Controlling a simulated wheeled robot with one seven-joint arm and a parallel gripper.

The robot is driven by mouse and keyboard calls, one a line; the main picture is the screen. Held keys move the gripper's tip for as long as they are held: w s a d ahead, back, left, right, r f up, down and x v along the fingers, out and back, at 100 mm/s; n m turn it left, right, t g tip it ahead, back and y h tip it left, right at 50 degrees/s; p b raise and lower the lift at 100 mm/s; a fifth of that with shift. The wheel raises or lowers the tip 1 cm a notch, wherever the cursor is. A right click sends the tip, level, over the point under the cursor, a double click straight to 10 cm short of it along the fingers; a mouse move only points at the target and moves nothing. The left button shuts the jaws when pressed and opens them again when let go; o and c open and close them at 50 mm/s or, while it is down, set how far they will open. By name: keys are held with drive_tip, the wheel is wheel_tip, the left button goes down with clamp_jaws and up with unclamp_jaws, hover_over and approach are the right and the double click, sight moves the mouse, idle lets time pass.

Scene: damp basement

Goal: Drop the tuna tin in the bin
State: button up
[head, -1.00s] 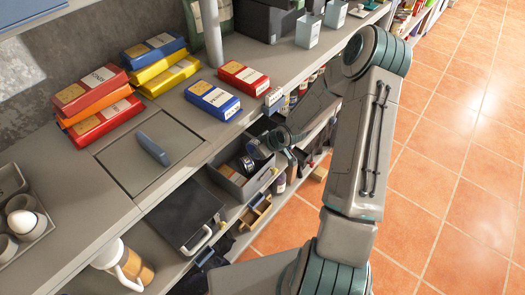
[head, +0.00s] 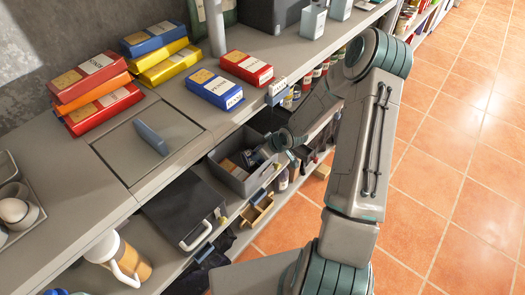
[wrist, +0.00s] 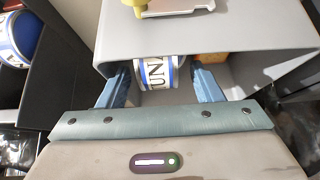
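The tuna tin (wrist: 157,72), white with dark lettering and a blue edge, shows in the wrist view inside a grey open-topped bin (wrist: 118,42). My gripper (wrist: 160,85) reaches into the bin with its two blue fingers apart, one on each side of the tin. Narrow gaps show between the fingers and the tin, so it looks open. In the head view the grey bin (head: 226,178) stands on the shelf below the counter, with my gripper (head: 264,153) at its right side. The tin's underside is hidden.
A brownish-orange item (wrist: 211,58) also lies in the bin. Another blue-and-white tin (wrist: 18,40) is at the left of the wrist view. A black case (head: 183,212) stands beside the bin. The counter (head: 75,190) overhangs the shelf. The tiled floor (head: 455,150) is clear.

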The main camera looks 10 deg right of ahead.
drive_tip(key=p+v, duration=0.3)
drive_tip(key=v, duration=1.1)
drive_tip(key=shift+p, duration=0.35)
drive_tip(key=shift+f, duration=0.1)
drive_tip(key=s+a+r+m+g+h+p, duration=0.1)
drive_tip(key=s+a+r+m+h+p, duration=0.1)
drive_tip(key=s+r, duration=0.8)
drive_tip(key=s+a+r+m+g+h+p, duration=0.1)
drive_tip(key=s+r+m, duration=0.4)
drive_tip(key=s+r, duration=0.5)
wheel_tip(320, 180, up, 8)
drive_tip(key=shift+s+a+r+g+h+p, duration=0.1)
drive_tip(key=shift+s+a+g+h+p, duration=0.15)
drive_tip(key=shift+a+g+h+p, duration=0.6)
drive_tip(key=shift+a+t+y, duration=0.3)
drive_tip(key=shift+t+y, duration=0.05)
drive_tip(key=shift+t, duration=0.1)
